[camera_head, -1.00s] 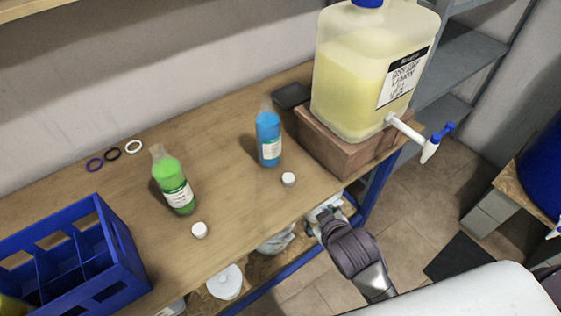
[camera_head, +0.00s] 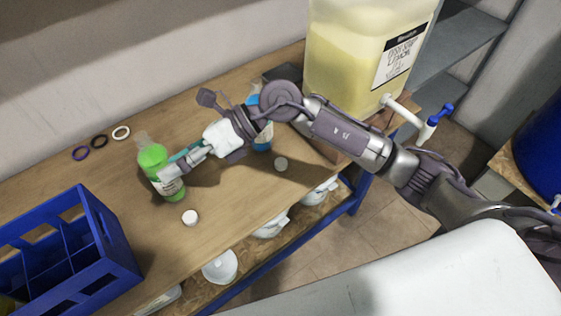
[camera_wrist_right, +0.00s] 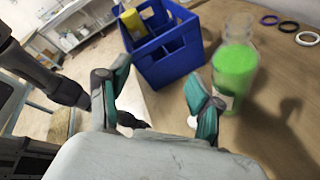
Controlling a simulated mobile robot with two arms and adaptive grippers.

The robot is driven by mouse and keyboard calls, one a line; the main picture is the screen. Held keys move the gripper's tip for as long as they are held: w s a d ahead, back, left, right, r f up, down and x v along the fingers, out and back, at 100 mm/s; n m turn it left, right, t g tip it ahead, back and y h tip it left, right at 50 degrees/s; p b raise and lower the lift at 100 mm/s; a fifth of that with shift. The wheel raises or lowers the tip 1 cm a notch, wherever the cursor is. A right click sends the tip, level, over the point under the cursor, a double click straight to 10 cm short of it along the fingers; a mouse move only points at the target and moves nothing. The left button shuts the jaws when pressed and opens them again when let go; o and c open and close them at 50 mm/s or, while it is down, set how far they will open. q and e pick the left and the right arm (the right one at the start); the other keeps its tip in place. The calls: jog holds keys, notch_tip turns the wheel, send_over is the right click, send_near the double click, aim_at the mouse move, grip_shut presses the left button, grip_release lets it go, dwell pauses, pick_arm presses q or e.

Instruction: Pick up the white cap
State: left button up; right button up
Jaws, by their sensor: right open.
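A white cap (camera_head: 190,217) lies on the wooden table in front of the green bottle (camera_head: 152,170). My left gripper is not in view.
A blue divided crate (camera_head: 112,262) stands at the table's left. Three rings, purple (camera_head: 81,153), black (camera_head: 99,142) and white (camera_head: 121,133), lie at the back. A large yellow-filled jug (camera_head: 350,60) stands at the right. The table around the nearer cap is clear.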

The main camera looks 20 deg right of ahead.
jog(key=w+d+f+n+h, duration=0.2)
jog(key=d+f+h, duration=0.2)
jog(key=d+h, duration=0.1)
jog(key=t+h, duration=0.2)
jog(key=h, duration=0.7)
send_over(281, 162)
notch_tip(281, 162, down, 2)
jog(key=shift+m, duration=0.3)
notch_tip(281, 162, down, 7)
jog(key=shift+s+f+p, duration=0.15)
jog(key=shift+f+p, duration=0.05)
jog(key=shift+p, duration=0.4)
jog(key=shift+w+f+p, duration=0.2)
jog(key=shift+f+p, duration=0.65)
jog(key=shift+f, duration=2.25)
jog(key=shift+c, duration=0.2)
jog(key=c, duration=0.7)
